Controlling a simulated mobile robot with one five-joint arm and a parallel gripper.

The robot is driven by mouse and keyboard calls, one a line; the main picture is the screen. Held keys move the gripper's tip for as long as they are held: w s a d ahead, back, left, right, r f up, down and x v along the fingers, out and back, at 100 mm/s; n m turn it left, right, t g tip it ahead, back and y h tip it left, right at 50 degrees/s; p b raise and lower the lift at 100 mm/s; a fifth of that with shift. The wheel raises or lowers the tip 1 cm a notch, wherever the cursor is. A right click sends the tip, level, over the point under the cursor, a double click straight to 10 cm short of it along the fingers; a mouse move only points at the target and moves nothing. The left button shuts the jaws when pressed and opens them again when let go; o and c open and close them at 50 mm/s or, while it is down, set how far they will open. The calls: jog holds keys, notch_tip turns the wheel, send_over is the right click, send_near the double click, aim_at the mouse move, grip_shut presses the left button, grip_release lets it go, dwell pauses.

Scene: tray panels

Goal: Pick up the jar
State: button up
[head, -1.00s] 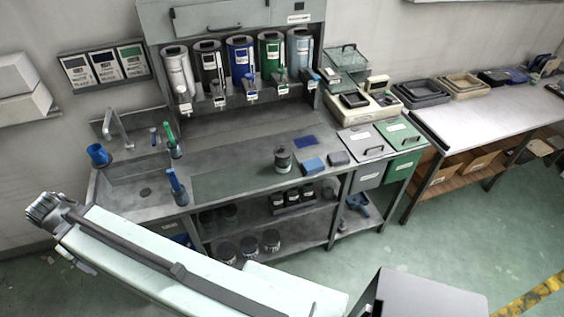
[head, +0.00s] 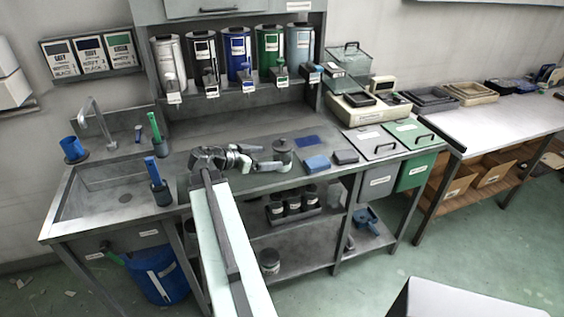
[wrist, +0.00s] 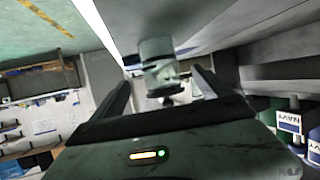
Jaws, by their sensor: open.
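The jar (head: 283,150), a small grey cylinder with a darker lid, stands upright on the metal counter (head: 225,133) near its front edge. My gripper (head: 266,162) reaches over the counter from the left, low and close beside the jar. In the wrist view the jar (wrist: 157,62) appears ahead, roughly between the two spread fingers of my gripper (wrist: 160,84). The fingers are open and hold nothing. I cannot tell whether a fingertip touches the jar.
Upright dispensers (head: 237,54) line the back. A holder with a blue handle (head: 161,190) stands left. More jars (head: 293,203) sit on the shelf below.

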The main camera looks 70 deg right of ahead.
aim_at(282, 156)
jog(key=b+x, duration=0.3)
jog(key=x, duration=0.4)
jog(key=shift+s+d+f, duration=0.15)
jog(key=shift+d+f, duration=0.15)
jog(key=shift+f, duration=0.05)
jog(key=shift+r, duration=0.1)
grip_shut()
